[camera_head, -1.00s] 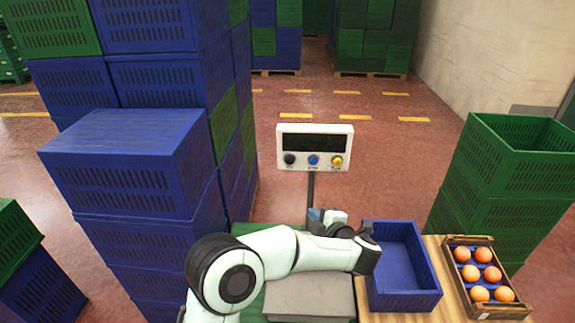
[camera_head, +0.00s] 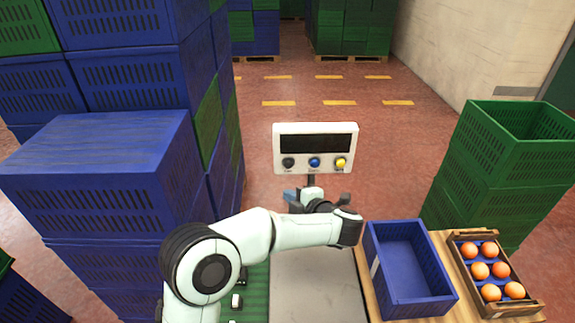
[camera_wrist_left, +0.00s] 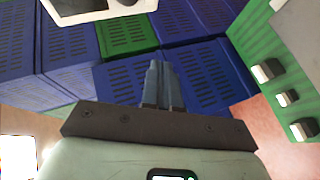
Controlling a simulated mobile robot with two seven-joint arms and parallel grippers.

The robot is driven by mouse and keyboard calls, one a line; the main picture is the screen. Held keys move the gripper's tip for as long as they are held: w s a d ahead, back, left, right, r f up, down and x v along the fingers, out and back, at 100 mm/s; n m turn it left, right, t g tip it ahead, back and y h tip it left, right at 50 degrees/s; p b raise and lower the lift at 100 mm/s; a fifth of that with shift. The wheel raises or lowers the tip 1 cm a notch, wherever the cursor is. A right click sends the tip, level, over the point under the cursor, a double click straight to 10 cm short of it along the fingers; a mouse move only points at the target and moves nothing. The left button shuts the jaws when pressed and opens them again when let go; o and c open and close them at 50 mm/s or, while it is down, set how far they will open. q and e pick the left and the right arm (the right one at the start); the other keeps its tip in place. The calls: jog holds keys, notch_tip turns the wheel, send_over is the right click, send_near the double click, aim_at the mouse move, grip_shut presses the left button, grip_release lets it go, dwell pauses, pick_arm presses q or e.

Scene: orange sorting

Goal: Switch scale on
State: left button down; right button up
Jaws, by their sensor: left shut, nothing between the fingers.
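The scale's display panel (camera_head: 315,147) stands on a post in the middle of the head view. Its dark screen is blank, with a black, a blue (camera_head: 314,162) and a yellow button below it. The scale's grey plate (camera_head: 315,287) lies in front, partly behind my arm. My left gripper (camera_head: 291,195) is shut and empty, just below the panel and apart from it. In the left wrist view the closed fingers (camera_wrist_left: 163,85) point at blue crates, with part of the panel (camera_wrist_left: 95,8) at the top edge. My right gripper is not seen.
An empty blue crate (camera_head: 447,296) and a wooden box (camera_head: 459,250) of several oranges stand on a wooden table to the right. Green crates (camera_head: 475,200) are stacked behind them. Tall stacks of blue crates (camera_head: 95,205) stand close on the left.

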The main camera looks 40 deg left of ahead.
aim_at(288, 164)
pick_arm(q)
jog(key=w+a+p, duration=0.4)
jog(key=w+a, duration=0.1)
jog(key=w, duration=0.1)
jog(key=shift+w+a+p, duration=0.35)
jog(key=shift+w+a, duration=0.05)
dwell(2.0)
jog(key=shift+w+a+p, duration=0.25)
jog(key=shift+w+p, duration=0.1)
jog(key=shift+p, duration=0.1)
